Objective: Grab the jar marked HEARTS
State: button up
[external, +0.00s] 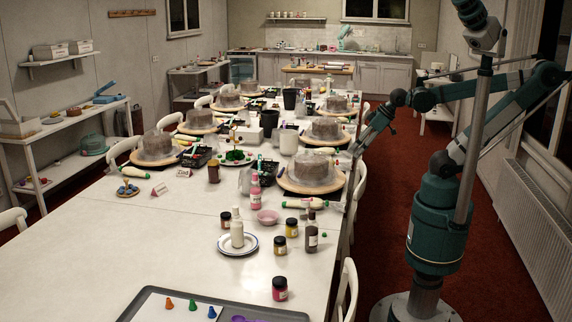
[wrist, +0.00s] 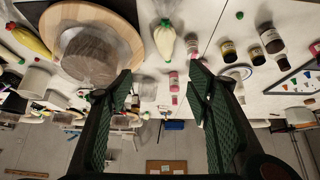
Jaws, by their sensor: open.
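Several small dark-lidded jars stand on the long white table, and their labels are too small to read, so I cannot tell which is marked HEARTS. In the external view these include a red-pink jar (external: 280,289) near the tray, a yellow jar (external: 281,245), a jar behind it (external: 292,227) and a dark jar (external: 226,219). Two jars show in the wrist view, one (wrist: 228,51) beside another (wrist: 256,56), right of my gripper. My gripper (wrist: 160,74) is open with nothing between its fingers. It is over the table's right side, apart from the jars.
A cake on a wooden turntable (wrist: 133,25) is left of my gripper, with a piping bag (wrist: 165,40) ahead. A tray (external: 135,308) lies at the near end. The table's near left (external: 110,235) is clear.

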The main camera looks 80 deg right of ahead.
jog(key=w+a+r+n+g+y+p, duration=0.1)
jog(key=w+a+r+n+g, duration=0.2)
jog(key=w+a+n, duration=1.1)
jog(key=n+g+h+p, duration=0.1)
jog(key=n+g+p, duration=0.1)
jog(key=n+g, duration=0.2)
send_near(280, 280)
jog(key=f, duration=0.6)
jog(key=shift+w+d, duration=0.2)
jog(key=shift+d, duration=0.05)
jog(key=shift+s+a+f, duration=0.1)
jog(key=shift+a+f, duration=0.1)
